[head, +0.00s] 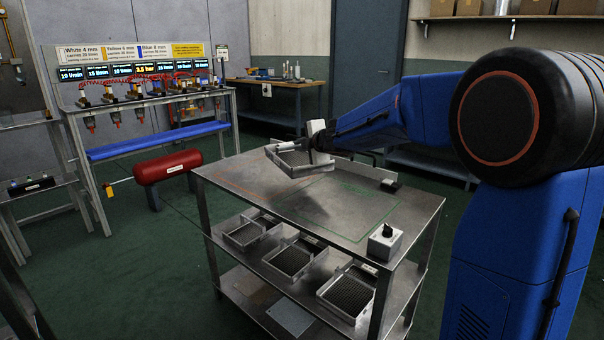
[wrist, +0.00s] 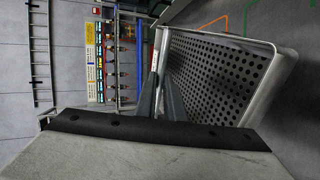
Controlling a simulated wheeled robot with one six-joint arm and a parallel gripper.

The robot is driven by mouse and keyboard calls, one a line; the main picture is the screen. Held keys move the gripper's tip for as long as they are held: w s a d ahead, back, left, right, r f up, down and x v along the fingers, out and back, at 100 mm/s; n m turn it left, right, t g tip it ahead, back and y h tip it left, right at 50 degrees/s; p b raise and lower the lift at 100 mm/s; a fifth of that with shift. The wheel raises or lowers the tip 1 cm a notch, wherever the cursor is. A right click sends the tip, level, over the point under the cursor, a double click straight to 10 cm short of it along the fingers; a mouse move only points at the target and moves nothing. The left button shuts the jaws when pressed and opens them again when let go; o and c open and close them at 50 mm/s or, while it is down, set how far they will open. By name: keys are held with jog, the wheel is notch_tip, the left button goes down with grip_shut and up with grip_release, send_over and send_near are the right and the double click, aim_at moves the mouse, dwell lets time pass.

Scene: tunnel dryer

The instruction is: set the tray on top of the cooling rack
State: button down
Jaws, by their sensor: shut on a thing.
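A perforated metal tray (head: 292,167) with raised rims hangs tilted above the steel table in the head view. My gripper (head: 309,146) is shut on its right side. In the wrist view the dark fingers of my gripper (wrist: 163,88) are at the near rim of the tray (wrist: 220,78), whose holed floor appears empty. The steel table (head: 320,205) has a flat top with an orange outline and a green outline, and shelves below. I cannot tell from any label whether this is the cooling rack. The gap below the tray is hard to judge.
Several shallow trays with dark floors, such as the front one (head: 347,292), sit on the table's middle shelf. A small box with a black knob (head: 385,242) stands at the top's front right corner. The green-outlined area is clear. A red tank (head: 168,167) stands left.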

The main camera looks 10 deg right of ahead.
aim_at(315, 170)
jog(key=shift+f, duration=4.5)
jog(key=c, duration=1.8)
grip_release()
jog(key=shift+f, duration=0.1)
jog(key=shift+c, duration=0.2)
jog(key=shift+s, duration=0.1)
jog(key=v, duration=1.2)
